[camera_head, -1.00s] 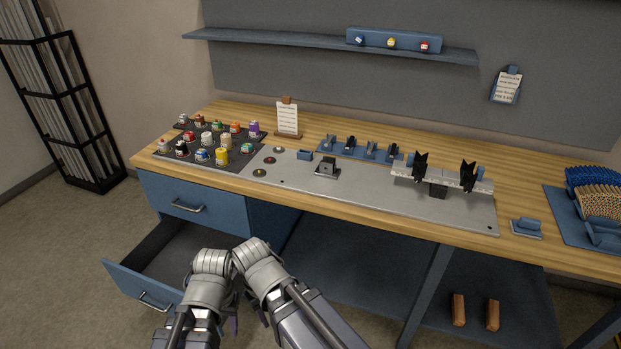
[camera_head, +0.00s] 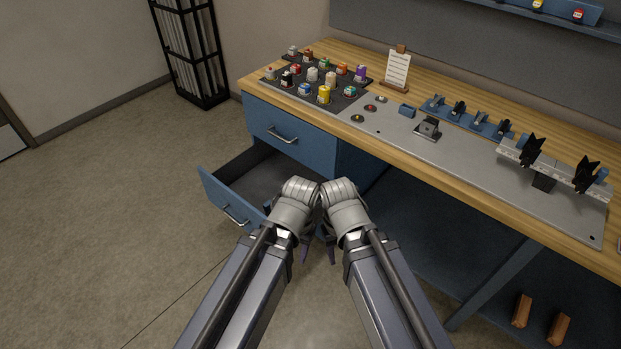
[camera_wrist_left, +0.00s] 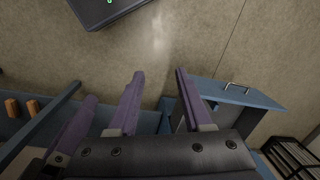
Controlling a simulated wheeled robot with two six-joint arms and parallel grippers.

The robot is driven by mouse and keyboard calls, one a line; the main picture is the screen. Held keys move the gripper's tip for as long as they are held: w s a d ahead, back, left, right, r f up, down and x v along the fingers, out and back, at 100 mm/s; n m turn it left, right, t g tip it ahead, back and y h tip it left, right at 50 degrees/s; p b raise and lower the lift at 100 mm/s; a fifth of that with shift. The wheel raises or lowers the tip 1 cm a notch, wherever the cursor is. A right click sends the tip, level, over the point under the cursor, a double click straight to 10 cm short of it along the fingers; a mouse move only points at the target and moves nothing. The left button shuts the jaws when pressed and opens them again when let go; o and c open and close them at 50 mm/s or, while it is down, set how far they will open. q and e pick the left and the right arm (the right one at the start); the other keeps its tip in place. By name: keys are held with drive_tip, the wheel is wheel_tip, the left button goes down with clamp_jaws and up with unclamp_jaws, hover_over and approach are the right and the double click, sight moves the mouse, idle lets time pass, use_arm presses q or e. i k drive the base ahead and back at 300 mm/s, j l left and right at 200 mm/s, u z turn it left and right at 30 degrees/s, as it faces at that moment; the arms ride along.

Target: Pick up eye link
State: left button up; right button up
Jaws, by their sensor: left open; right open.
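I cannot pick out the eye link for certain in any view. Several small parts stand on the workbench, too small to name surely. My right gripper (camera_head: 331,254) hangs in front of the bench, fingers pointing down and partly hidden by its wrist. My left gripper (camera_head: 303,254) hangs close beside it, also mostly hidden. In the left wrist view the left gripper (camera_wrist_left: 160,75) has its two purple fingers apart with nothing between them. Both grippers are open and away from the bench top.
An open, empty-looking drawer (camera_head: 212,188) juts out below a closed drawer (camera_head: 292,140). A dark mat (camera_head: 345,102) holds several coloured bottles. A grey plate (camera_head: 470,163) carries a fixture with black clamps (camera_head: 532,150). A blue rack (camera_head: 468,115) stands behind. The floor at left is clear.

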sight(267, 211)
drive_tip(key=i+j, duration=0.15)
drive_tip(key=i, duration=0.4)
drive_tip(key=i+j, duration=0.2)
drive_tip(key=i, duration=0.35)
